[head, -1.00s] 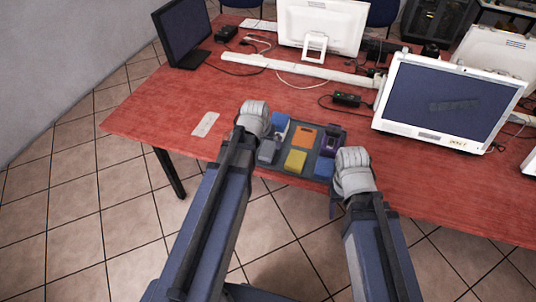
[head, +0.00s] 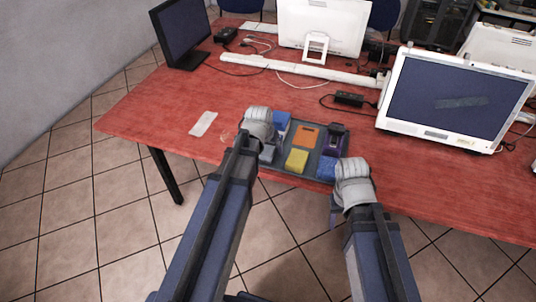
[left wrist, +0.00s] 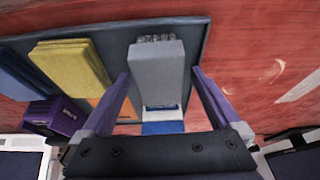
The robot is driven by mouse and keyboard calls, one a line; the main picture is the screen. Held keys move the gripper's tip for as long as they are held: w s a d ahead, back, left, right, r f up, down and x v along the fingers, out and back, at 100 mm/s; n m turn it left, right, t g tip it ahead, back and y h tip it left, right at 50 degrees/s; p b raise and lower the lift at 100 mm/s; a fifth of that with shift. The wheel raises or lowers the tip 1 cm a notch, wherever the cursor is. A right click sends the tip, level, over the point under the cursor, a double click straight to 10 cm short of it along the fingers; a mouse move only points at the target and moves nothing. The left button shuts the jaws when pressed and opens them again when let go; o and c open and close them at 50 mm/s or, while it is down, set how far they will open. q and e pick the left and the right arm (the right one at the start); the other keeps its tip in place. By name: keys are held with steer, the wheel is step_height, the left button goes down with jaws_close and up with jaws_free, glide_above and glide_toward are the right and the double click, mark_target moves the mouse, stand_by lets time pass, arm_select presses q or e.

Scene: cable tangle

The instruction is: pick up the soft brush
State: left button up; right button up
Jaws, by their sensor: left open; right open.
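The soft brush is most likely the grey block with short grey bristles (left wrist: 157,75) in the left wrist view. It lies at one end of a dark grey tray (left wrist: 208,42). My left gripper (left wrist: 160,74) is open, with one purple finger on each side of the grey block; I cannot tell whether they touch it. In the head view the brush (head: 267,155) is partly hidden by my left gripper (head: 258,124). My right gripper (head: 352,182) is open, in front of the tray's right side by the table's front edge; its fingers are mostly hidden.
The tray also holds a yellow sponge (head: 297,159), an orange piece (head: 308,136), a purple item (head: 334,140) and blue pieces (head: 327,168). A white card (head: 203,124) lies left on the red table (head: 150,112). Monitors and cables are behind.

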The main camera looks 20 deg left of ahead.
arm_select(q)
steer(key=c, duration=1.5)
